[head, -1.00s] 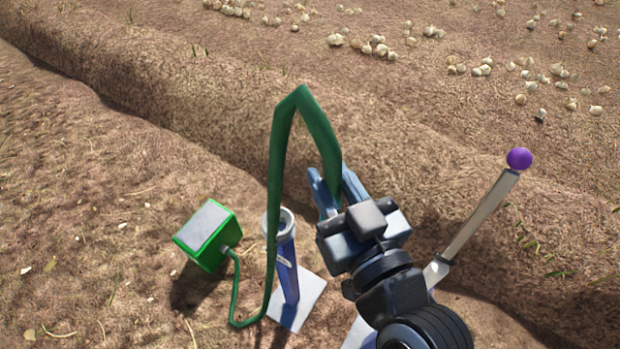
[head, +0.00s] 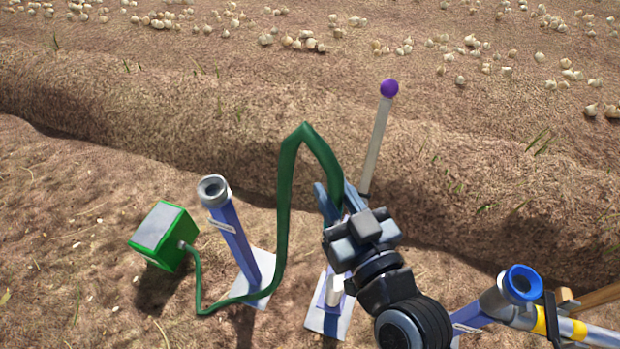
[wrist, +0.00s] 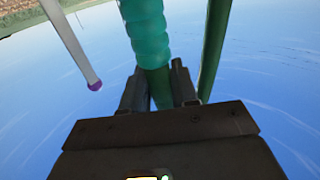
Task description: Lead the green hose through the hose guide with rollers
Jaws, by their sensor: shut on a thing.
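The green hose (head: 283,200) runs from a green box (head: 158,240) along the ground, rises in a tall arch and comes down into my gripper (head: 335,196). My gripper is shut on the hose near its end. Below and behind my gripper a blue post (head: 332,292) on a white base is mostly hidden by my arm. I cannot make out rollers on it.
A blue post with a grey ring top (head: 213,188) stands left of the arch. A pale pole with a purple ball (head: 389,88) rises behind my gripper. A blue-rimmed pipe (head: 521,283) with yellow-banded piping stands at right. A soil ridge with scattered onions lies behind.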

